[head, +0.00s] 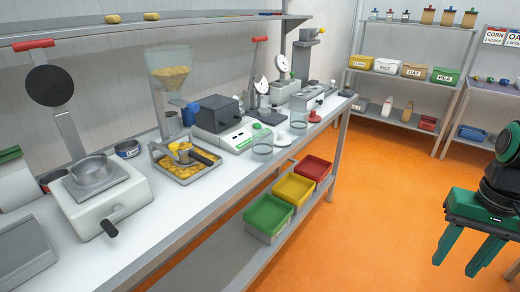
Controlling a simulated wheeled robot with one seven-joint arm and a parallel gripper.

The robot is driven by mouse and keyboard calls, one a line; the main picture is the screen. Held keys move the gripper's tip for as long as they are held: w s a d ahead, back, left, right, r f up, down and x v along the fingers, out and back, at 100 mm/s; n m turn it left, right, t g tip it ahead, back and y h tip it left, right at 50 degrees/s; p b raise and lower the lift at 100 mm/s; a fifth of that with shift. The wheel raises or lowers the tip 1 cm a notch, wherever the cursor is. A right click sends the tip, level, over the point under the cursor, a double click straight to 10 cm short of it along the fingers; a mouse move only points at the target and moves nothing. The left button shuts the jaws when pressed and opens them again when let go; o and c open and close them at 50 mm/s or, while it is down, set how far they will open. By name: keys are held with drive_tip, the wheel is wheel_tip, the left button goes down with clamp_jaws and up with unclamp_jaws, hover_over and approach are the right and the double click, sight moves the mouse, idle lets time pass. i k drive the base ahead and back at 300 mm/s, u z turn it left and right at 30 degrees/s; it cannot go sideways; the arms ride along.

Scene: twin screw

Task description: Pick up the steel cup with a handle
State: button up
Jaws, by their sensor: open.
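A round steel cup or bowl (92,167) sits on the grey plate of a white machine at the left; I cannot make out a handle on its side. A small metal vessel with a dark handle (196,157) is at the tray (187,175) of yellow pieces under the hopper; which of these is the steel cup with a handle I cannot tell for sure. My gripper (456,268) is at the far right, green, with its two fingers apart and pointing down. It is empty, over the orange floor, well away from the bench.
The long white bench (205,198) carries the hopper (170,75), a scale (235,138), glass jars and gauges. Green, yellow and red bins (269,215) stand on its lower shelf. Storage shelves (395,120) line the back wall. The orange floor (370,210) is clear between bench and gripper.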

sight(187, 155)
drive_tip(key=z, duration=0.6)
drive_tip(key=k, duration=0.75)
drive_tip(key=z, duration=1)
drive_tip(key=k, duration=0.6)
drive_tip(key=z, duration=0.15)
drive_tip(key=i, duration=0.65)
drive_tip(key=u, duration=1.3)
drive_tip(key=i, duration=1.25)
drive_tip(key=u, duration=0.45)
